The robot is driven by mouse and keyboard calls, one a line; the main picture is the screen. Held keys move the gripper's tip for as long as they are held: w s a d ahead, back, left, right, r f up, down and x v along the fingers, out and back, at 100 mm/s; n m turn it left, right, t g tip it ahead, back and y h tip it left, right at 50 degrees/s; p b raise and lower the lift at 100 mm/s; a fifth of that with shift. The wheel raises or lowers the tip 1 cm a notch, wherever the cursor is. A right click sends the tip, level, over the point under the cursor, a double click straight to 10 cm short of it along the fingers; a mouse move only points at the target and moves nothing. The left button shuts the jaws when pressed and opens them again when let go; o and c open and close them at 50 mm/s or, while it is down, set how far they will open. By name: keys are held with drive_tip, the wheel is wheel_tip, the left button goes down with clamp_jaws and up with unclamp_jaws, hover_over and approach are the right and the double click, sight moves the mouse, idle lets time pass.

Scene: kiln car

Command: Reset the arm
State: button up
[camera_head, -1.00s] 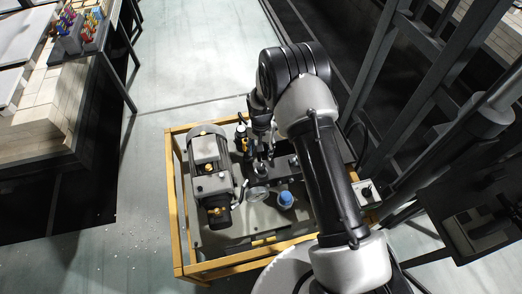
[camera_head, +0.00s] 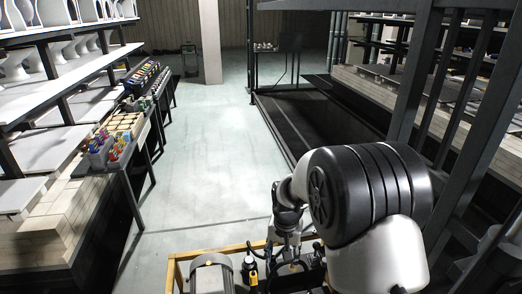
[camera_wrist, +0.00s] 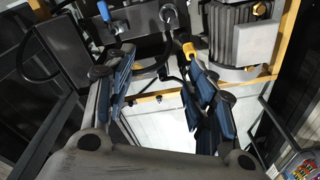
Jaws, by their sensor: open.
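My arm is bent, its large black-and-white joint filling the lower right of the head view. My gripper (camera_head: 286,232) hangs from it over the far part of a yellow-framed cart (camera_head: 232,248). In the wrist view my gripper (camera_wrist: 160,98) shows two blue-padded fingers spread apart with nothing held between them. Beyond them are the cart's yellow rail (camera_wrist: 158,97), a grey finned motor (camera_wrist: 243,36) and a blue cap (camera_wrist: 105,11). The motor's top also shows at the bottom of the head view (camera_head: 212,276). The nearer part of the cart is cut off there.
Dark steel posts (camera_head: 428,85) stand close to my arm at right. A bench with stacked bricks (camera_head: 45,215) and small coloured bottles (camera_head: 108,150) runs along the left. The pale aisle floor (camera_head: 215,150) between is clear, with a pillar (camera_head: 209,40) at its far end.

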drive_tip(key=s+d+r+n+t, duration=0.1)
drive_tip(key=s+d+r, duration=0.1)
drive_tip(key=s+r, duration=0.55)
drive_tip(key=s+d+r+t, duration=0.1)
drive_tip(key=s+d+r, duration=0.3)
drive_tip(key=r, duration=0.6)
drive_tip(key=s+d+r+n, duration=0.1)
drive_tip(key=s+r, duration=0.1)
drive_tip(key=s, duration=0.7)
drive_tip(key=s+d+r+t, duration=0.1)
drive_tip(key=s+r, duration=0.1)
drive_tip(key=s, duration=0.7)
drive_tip(key=shift+n, duration=0.4)
drive_tip(key=shift+a, duration=0.2)
